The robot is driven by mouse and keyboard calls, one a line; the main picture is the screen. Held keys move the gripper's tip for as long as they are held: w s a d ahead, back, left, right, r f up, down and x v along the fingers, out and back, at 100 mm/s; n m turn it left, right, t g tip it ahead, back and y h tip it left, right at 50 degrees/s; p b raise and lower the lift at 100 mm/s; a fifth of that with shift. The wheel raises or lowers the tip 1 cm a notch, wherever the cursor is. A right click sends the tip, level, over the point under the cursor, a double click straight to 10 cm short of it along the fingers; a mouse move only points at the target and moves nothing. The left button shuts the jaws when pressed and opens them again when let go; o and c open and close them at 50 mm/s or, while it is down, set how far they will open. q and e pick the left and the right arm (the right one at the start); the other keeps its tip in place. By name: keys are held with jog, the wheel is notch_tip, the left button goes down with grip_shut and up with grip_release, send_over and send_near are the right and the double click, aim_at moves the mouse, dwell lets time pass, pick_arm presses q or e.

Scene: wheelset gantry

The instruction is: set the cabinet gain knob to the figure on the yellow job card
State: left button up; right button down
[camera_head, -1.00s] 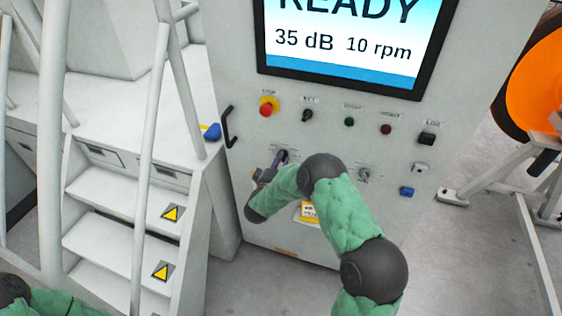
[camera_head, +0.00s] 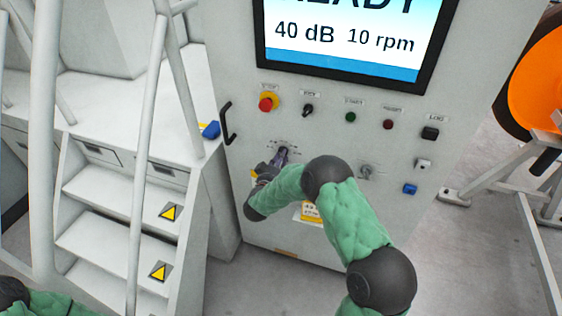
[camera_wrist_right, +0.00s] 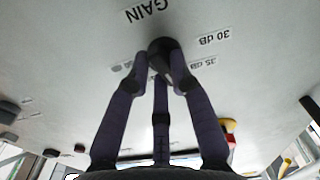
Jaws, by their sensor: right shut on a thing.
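The cabinet screen (camera_head: 345,40) reads 40 dB and 10 rpm. The gain knob (camera_wrist_right: 163,44) is a dark round knob under the printed word GAIN in the right wrist view, with 30 dB and 35 dB marks beside it. My right gripper (camera_head: 280,158) is at the cabinet front. In the wrist view its fingers (camera_wrist_right: 159,66) are closed around the knob, which they partly hide. The yellow job card (camera_head: 309,213) is low on the cabinet, partly covered by my right arm, and its figure is too small to read. My left gripper is out of view.
A red stop button (camera_head: 268,102), a green button (camera_head: 350,117) and a second knob (camera_head: 367,172) are on the panel. A black door handle (camera_head: 229,125) sticks out at the cabinet's left edge. White steps and rails stand left; an orange wheel (camera_head: 542,82) is right.

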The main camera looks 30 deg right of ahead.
jog(key=m+b, duration=0.2)
jog(key=m, duration=0.1)
jog(key=m+b, duration=0.2)
jog(key=m, duration=0.2)
jog(key=m+b, duration=0.3)
jog(key=m, duration=0.1)
jog(key=shift+a+f, duration=0.1)
jog(key=shift+f, duration=0.15)
jog(key=shift+w, duration=0.1)
jog(key=c, duration=1.1)
grip_release()
jog(key=v, duration=1.2)
